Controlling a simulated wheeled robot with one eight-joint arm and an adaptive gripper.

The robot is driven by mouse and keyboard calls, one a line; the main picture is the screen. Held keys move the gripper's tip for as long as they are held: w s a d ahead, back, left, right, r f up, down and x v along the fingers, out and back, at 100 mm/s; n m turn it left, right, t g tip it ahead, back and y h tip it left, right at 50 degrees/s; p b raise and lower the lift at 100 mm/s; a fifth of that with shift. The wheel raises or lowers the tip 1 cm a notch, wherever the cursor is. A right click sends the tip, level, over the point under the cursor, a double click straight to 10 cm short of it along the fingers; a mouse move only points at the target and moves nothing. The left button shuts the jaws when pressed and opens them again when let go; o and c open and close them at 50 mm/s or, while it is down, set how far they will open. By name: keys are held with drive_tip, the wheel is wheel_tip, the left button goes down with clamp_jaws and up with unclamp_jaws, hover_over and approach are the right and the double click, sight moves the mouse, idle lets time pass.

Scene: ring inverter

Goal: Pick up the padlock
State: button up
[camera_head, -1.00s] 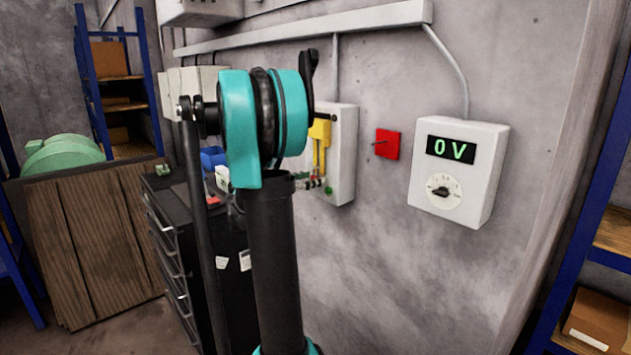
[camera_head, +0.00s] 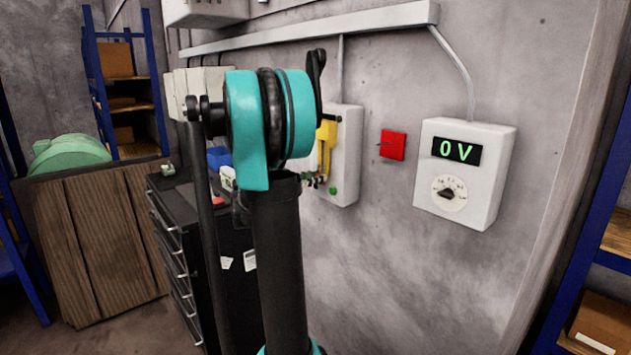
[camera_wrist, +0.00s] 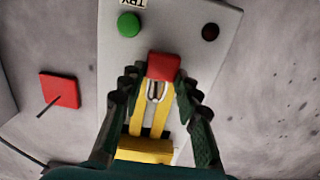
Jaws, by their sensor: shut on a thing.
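The padlock (camera_wrist: 163,66) has a red body and a metal shackle, and shows in the middle of the wrist view. My gripper (camera_wrist: 157,80) has its two dark ridged fingers on either side of it and is shut on it. The shackle lies over the yellow switch handle (camera_wrist: 133,123); I cannot tell whether it still passes through it. In the head view my arm covers most of this spot, and the padlock cannot be made out there. The yellow handle shows beside my arm on the pale wall box (camera_head: 346,155).
A green button (camera_wrist: 129,24) and a dark red lamp (camera_wrist: 210,32) are on the box face. A black drawer cabinet (camera_head: 178,240) stands at left.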

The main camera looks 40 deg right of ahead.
drive_tip(key=s+a, duration=0.1)
drive_tip(key=a, duration=1.7)
drive_tip(key=shift+s+r, duration=0.25)
drive_tip(key=shift+r, duration=0.1)
